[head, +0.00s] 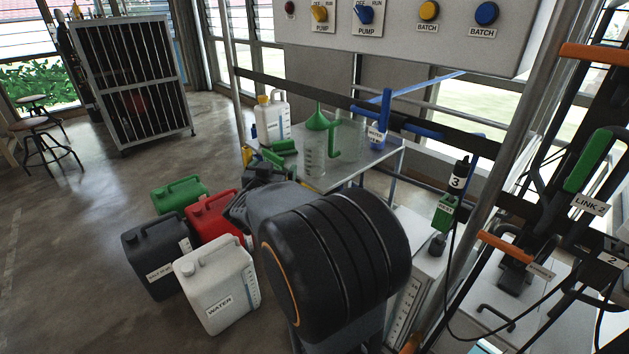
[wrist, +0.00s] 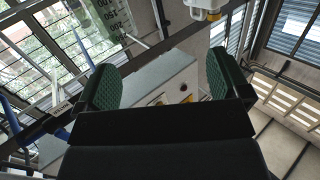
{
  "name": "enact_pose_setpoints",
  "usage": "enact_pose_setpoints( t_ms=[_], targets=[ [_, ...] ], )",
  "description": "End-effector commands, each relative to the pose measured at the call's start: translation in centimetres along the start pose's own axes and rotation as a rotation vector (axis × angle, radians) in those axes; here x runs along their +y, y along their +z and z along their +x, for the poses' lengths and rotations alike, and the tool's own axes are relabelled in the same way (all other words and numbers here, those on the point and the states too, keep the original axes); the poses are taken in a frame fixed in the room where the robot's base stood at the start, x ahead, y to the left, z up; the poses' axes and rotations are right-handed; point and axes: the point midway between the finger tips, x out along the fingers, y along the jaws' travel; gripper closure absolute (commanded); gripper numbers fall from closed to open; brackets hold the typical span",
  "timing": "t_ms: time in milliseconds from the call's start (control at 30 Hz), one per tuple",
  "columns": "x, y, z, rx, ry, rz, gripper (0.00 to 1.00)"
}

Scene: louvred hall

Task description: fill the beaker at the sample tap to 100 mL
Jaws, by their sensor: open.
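A clear beaker (head: 315,162) with graduation marks stands on the small table (head: 385,160) in the head view. I cannot tell which fitting is the sample tap.
Several jerrycans, including a white one (head: 217,285), stand on the floor. A control panel (head: 400,45) hangs above.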

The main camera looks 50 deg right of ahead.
Motion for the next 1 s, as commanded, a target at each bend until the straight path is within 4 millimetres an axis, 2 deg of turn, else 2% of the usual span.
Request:
enact_pose_setpoints(
  t_ms=[33, 167, 300, 600, 1000],
  targets=[
    [1.2, 1.4, 0.6, 0.018, 0.067, -0.008, 0.05],
    [3.5, 2.1, 1.4, 0.05, 0.191, -0.027, 0.05],
    [4.8, 2.3, 3.2, 0.062, 0.247, -0.037, 0.05],
    [6.1, 1.8, 8.1, 0.064, 0.249, -0.037, 0.05],
    [7.0, 1.8, 11.0, 0.064, 0.247, -0.037, 0.05]
  ],
)
